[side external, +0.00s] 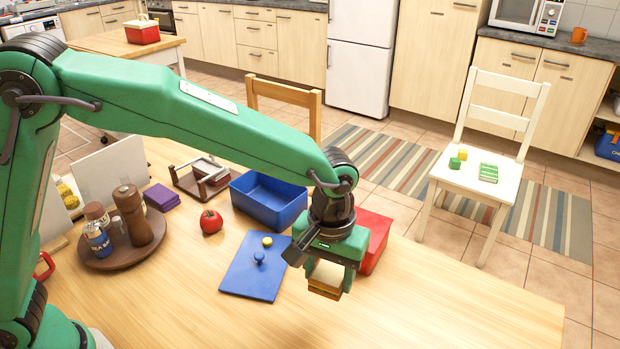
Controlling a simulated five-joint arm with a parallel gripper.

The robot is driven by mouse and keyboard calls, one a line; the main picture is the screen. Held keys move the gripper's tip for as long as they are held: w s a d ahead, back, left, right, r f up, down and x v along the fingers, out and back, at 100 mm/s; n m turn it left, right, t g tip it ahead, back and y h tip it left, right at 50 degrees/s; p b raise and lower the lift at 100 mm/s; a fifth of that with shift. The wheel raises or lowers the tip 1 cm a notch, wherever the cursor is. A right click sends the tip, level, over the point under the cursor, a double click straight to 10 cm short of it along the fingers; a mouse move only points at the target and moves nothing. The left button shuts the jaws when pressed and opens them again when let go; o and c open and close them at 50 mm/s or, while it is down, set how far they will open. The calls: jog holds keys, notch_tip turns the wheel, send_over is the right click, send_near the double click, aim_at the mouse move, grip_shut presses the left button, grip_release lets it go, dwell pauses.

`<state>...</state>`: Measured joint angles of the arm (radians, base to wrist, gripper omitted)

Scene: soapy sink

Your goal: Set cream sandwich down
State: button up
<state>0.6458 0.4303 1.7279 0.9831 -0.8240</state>
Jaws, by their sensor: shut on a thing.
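My gripper (328,283) is at the end of the green arm, low over the right part of the wooden table (440,300). It is shut on the cream sandwich (327,276), a squarish piece with a cream top and brown and orange-toned layers below. The sandwich hangs between the fingers, slightly tilted in the picture. I cannot tell whether its underside touches the table.
A red box (376,238) stands just behind my gripper. The table's front right is clear.

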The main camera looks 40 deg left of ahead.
jog(key=w+a+n, duration=0.2)
jog(key=w+a, duration=0.2)
jog(key=w+a+n, duration=0.3)
jog(key=w+a, duration=0.1)
jog(key=w+a+n, duration=0.3)
jog(key=w+a, duration=0.1)
jog(key=w, duration=0.1)
jog(key=shift+a, duration=0.1)
jog(key=w+a+n, duration=0.3)
jog(key=a+n, duration=0.1)
jog(key=a, duration=0.3)
jog(key=w+a+n, duration=0.3)
jog(key=w+a, duration=0.1)
jog(key=a, duration=0.3)
send_near(283, 203)
jog(key=shift+s+d+f, duration=0.55)
jog(key=shift+s+f, duration=0.1)
jog(key=shift+f, duration=0.3)
jog(key=shift+s+d+f, duration=0.5)
jog(key=shift+s+f, duration=0.1)
jog(key=shift+f, duration=0.4)
jog(key=shift+s+d+f, duration=0.55)
jog(key=shift+s+f, duration=0.1)
jog(key=shift+f, duration=0.3)
jog(key=shift+f, duration=0.15)
jog(key=o, duration=1)
notch_tip(283, 203, up, 12)
jog(key=shift+r, duration=0.2)
